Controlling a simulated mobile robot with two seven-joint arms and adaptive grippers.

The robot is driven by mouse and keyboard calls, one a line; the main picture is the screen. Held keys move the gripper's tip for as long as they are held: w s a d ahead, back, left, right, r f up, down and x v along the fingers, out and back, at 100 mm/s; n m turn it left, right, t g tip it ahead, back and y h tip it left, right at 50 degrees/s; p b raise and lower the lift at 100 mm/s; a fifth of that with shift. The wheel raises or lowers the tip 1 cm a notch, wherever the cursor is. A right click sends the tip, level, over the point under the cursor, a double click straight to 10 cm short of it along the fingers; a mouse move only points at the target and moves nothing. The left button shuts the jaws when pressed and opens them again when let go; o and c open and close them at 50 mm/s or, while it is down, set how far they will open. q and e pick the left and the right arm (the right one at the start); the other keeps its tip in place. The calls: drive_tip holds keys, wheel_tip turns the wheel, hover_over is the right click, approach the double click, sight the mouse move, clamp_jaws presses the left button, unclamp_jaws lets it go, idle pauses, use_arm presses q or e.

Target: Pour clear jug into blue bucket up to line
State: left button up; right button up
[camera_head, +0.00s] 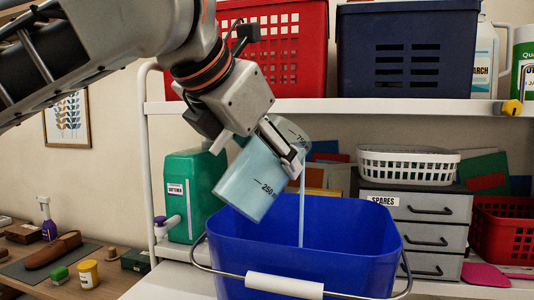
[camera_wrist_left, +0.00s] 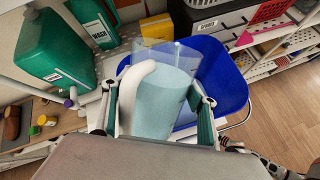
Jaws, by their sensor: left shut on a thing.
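The clear jug (camera_head: 252,184) with measuring marks holds pale blue liquid and is tilted above the left part of the blue bucket. A thin stream of liquid (camera_head: 301,212) falls from its lip into the blue bucket (camera_head: 350,240). My left gripper (camera_head: 285,145) is shut on the jug. In the left wrist view the jug (camera_wrist_left: 165,95), with its white handle (camera_wrist_left: 130,95), sits between the fingers, and the bucket (camera_wrist_left: 222,75) is behind it. The liquid level and line inside the bucket are hidden by its front wall. My right gripper is not in view.
A green softener jug (camera_head: 190,195) stands left of the bucket. Grey drawers (camera_head: 425,235) with a white basket (camera_head: 408,163) stand to the right. Above are a shelf edge (camera_head: 400,107), a red crate (camera_head: 300,45) and a navy crate (camera_head: 408,40), close behind my left arm.

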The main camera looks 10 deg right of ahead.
use_arm(q)
drive_tip(key=shift+s+d+f+m+g+y, duration=0.1)
drive_tip(key=shift+s+d+m+g+y, duration=0.15)
drive_tip(key=shift+y, duration=0.3)
drive_tip(key=shift+f+m+g+y, duration=0.15)
drive_tip(key=shift+g+y, duration=0.2)
drive_tip(key=shift+y, duration=0.2)
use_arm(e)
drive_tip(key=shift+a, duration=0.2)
use_arm(q)
drive_tip(key=shift+a, duration=0.15)
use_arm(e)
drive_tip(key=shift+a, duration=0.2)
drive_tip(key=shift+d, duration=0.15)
use_arm(q)
drive_tip(key=shift+y, duration=0.3)
drive_tip(key=shift+w+d+f+g+y, duration=0.1)
drive_tip(key=shift+d+f+g+y, duration=0.05)
drive_tip(key=shift+d+g+y, duration=0.35)
drive_tip(key=shift+a, duration=0.2)
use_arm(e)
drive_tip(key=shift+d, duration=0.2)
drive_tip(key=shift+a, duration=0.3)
